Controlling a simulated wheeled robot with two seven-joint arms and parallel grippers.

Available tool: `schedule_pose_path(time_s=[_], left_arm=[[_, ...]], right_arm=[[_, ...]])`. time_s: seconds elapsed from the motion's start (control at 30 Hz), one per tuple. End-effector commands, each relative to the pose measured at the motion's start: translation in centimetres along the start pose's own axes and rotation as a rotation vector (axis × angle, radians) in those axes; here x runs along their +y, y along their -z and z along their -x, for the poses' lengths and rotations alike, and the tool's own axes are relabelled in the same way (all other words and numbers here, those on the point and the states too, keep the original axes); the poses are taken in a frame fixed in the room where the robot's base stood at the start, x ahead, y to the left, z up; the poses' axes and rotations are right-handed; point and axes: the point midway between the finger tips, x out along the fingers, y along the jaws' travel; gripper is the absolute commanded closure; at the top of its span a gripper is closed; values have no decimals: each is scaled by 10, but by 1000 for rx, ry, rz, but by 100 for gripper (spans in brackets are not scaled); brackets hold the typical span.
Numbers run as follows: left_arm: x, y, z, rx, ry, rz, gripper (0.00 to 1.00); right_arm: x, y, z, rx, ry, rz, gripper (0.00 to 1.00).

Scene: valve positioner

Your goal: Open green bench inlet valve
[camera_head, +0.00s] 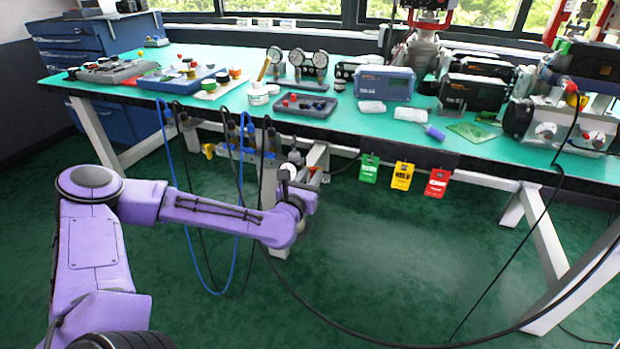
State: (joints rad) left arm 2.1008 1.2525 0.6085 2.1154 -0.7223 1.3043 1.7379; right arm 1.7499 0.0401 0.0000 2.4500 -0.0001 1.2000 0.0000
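The green-topped bench (350,118) stands across the view. A row of grey pipe fittings (246,148) hangs under its front edge, with a small yellow handle (209,151) at its left end. I cannot clearly tell which fitting is the inlet valve; part of this area is small and dark. My purple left arm comes in from the left. My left gripper (312,178) is at the right side of these fittings, below the bench edge. Its fingers are too small and partly hidden to tell whether they are open or touching anything. My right gripper is not in view.
Blue and black hoses (241,200) hang below the bench near my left arm. Green, yellow and red tags (402,176) hang from the bench edge to the right. Pressure gauges (320,60) and a blue instrument box (384,84) stand on top. The green floor in front is mostly clear.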

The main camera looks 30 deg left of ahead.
Motion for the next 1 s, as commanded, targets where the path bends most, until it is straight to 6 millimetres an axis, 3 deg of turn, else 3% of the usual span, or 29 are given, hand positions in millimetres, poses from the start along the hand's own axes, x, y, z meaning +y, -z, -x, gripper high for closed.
schedule_pose_path(time_s=[0.03,0.07,0.57,1.0], left_arm=[[0,0,0,0,0,0,90],[0,0,0,0,0,0,100],[-1,-1,0,-1,1,-76,100],[-6,0,0,-1,1,-443,100]], right_arm=[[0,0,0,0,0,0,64],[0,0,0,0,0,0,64],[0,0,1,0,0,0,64],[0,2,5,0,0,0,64]])
